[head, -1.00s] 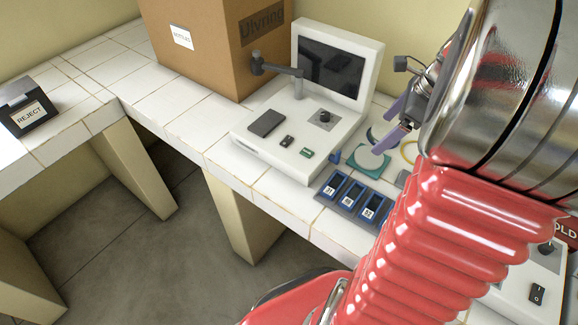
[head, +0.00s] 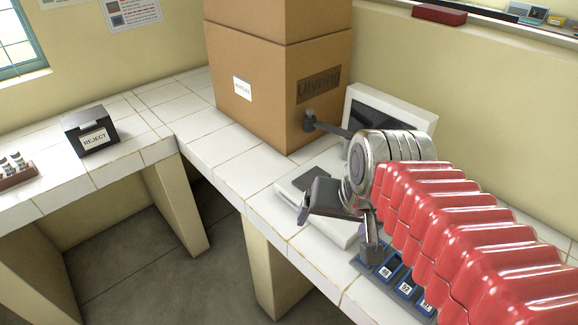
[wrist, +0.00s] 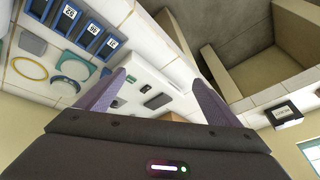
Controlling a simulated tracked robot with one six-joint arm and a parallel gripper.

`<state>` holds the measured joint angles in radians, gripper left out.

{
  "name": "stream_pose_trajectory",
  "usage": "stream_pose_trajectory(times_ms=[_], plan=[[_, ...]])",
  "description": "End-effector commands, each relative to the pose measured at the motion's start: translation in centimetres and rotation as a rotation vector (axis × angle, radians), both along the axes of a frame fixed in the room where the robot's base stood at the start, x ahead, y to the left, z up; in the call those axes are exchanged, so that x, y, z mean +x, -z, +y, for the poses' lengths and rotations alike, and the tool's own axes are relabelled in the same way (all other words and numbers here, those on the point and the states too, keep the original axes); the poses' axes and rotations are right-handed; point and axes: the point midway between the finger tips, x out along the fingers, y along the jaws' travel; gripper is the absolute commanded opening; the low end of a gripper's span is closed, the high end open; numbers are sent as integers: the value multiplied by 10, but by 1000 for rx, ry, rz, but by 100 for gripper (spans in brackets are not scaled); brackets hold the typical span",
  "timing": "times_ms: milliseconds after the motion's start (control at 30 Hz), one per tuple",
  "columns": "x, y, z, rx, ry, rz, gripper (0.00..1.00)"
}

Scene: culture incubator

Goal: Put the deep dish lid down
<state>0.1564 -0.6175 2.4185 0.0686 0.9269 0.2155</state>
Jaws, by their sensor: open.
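My gripper (wrist: 160,77) is open, and nothing shows between its two purple fingers in the wrist view. The wrist view shows a teal mat (wrist: 72,88) on the bench to the left of the fingers. I cannot tell which round piece is the deep dish lid. My arm hides this area in the head view.
A blue rack with numbered slots (head: 387,270) lies along the bench's front. The white instrument (head: 415,110) stands behind my gripper, beside a tall cardboard box (head: 260,95). A black REJECT bin (head: 90,132) stands on the left bench. The tiles between box and bin are clear.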

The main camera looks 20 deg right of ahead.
Motion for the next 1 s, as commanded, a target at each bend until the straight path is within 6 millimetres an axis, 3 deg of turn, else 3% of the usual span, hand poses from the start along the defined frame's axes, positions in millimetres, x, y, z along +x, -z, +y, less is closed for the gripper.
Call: stream_pose_trajectory(times_ms=[100, 300, 1000], plan=[[-13, -1, 21, -89, -199, -40, 87], [-23, 0, 34, -166, -358, -71, 87], [-23, 1, 34, -169, -363, -71, 87]])
